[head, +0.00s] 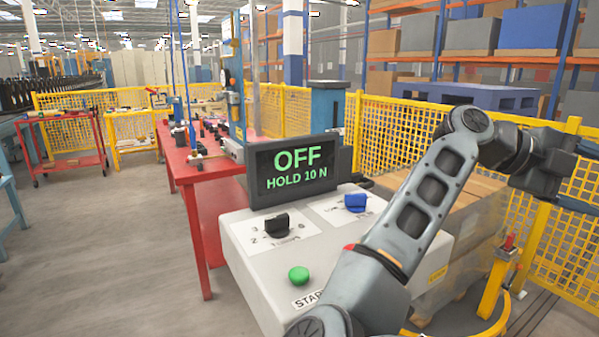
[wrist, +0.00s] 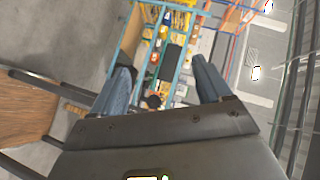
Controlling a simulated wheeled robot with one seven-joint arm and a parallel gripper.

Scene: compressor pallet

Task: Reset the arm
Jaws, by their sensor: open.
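My arm (head: 430,195) reaches up from the lower middle and bends to the right in the head view. My gripper's end lies at the right edge of the head view, and its fingertips cannot be made out there. In the wrist view my gripper (wrist: 160,88) is open, with its two fingers apart and nothing between them. Behind the fingers is a distant blue-framed shelf or cart (wrist: 183,52) with assorted items.
A white control box (head: 255,240) stands below my arm, with a black knob (head: 277,225), a blue knob (head: 356,202), a green button (head: 299,275) and a screen (head: 298,168) reading "OFF HOLD 10 N". Yellow mesh fencing (head: 395,135) and boxes on a pallet (head: 465,225) are near my arm.

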